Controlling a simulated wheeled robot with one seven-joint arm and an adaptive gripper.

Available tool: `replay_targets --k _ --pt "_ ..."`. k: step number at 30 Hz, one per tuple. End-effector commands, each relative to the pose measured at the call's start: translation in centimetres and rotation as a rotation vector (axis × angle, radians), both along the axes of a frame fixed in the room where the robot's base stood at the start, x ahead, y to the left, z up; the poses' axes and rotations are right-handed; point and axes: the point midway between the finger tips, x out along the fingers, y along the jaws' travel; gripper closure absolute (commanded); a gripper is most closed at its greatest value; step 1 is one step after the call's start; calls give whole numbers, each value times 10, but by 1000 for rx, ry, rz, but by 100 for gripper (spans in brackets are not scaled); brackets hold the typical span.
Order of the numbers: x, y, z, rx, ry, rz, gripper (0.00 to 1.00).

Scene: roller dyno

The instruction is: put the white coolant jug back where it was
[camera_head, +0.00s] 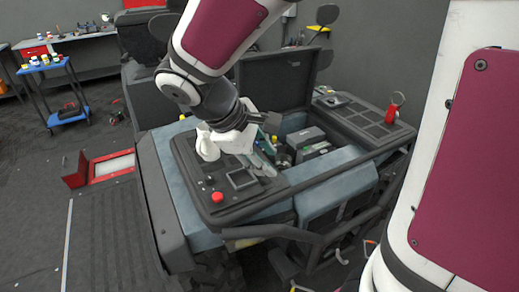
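A small white jug-like object (207,145) stands upright on the dark left panel of the vehicle, just left of my gripper's white body. I take it for the coolant jug. My gripper (264,164) points down and to the right over the panel's inner edge, beside the open bay. Its grey fingers are small and overlap the dark parts behind, so whether they are open or hold anything is unclear. The fingers appear apart from the jug. My arm and wrist hide part of the area behind the jug.
The open bay (300,140) holds several dark boxes and small parts, with a raised lid behind. A red button (217,197) sits on the left panel. A red-handled item (393,107) stands on the right panel. A blue cart (55,84) stands far left.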

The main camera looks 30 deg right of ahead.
Motion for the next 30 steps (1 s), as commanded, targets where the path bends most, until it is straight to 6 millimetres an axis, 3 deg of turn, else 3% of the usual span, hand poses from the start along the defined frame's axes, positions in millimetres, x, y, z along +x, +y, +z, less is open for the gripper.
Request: replay_targets --k 9,15,21,30 --pt "-70 14 42 408 -321 -320 69" --pt "-97 30 62 606 -506 -464 69" --pt "-108 40 71 700 -597 -526 69" --pt "-109 41 72 711 -606 -534 69"
